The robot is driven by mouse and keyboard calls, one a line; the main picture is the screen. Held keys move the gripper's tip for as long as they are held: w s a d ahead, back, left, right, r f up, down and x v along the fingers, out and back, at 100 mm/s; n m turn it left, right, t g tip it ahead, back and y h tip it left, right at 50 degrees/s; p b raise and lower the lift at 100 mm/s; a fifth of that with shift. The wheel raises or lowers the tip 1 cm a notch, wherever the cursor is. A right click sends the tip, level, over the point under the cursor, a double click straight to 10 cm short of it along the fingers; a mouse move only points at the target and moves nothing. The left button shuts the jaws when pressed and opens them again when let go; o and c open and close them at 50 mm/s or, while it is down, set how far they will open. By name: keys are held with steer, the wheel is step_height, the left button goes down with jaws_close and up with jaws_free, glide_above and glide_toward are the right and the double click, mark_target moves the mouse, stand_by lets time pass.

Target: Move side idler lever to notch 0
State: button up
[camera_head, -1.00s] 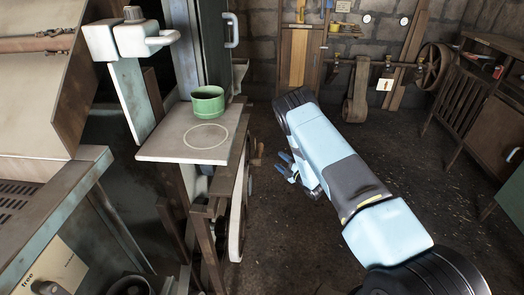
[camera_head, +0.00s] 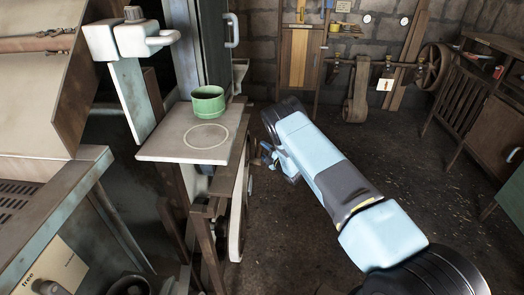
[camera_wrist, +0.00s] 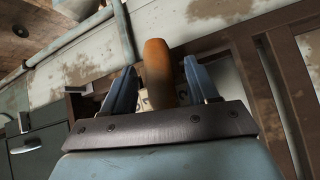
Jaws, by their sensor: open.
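The lever's orange-brown rounded handle (camera_wrist: 156,50) stands upright in the middle of the wrist view. I take it to be the side idler lever. My gripper (camera_wrist: 160,68) is open, with one blue finger on each side of the handle. A gap shows between the handle and each finger, so it is not clamped. Pale number plates (camera_wrist: 184,96) show behind the handle, partly hidden; I cannot tell which notch the lever is in. In the head view my gripper (camera_head: 268,154) is at the right side of the machine, and the handle there is too small to make out.
The machine's pale shelf (camera_head: 160,149) carries a green cup (camera_head: 208,101) just left of my arm. A large pale wheel (camera_head: 238,205) stands below the shelf. Brown wooden framing (camera_wrist: 275,75) lies close to the right of my gripper. The floor (camera_head: 330,225) right of the machine is open.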

steer(key=shift+w+a, duration=0.45)
steer(key=shift+c, duration=0.2)
jaws_close()
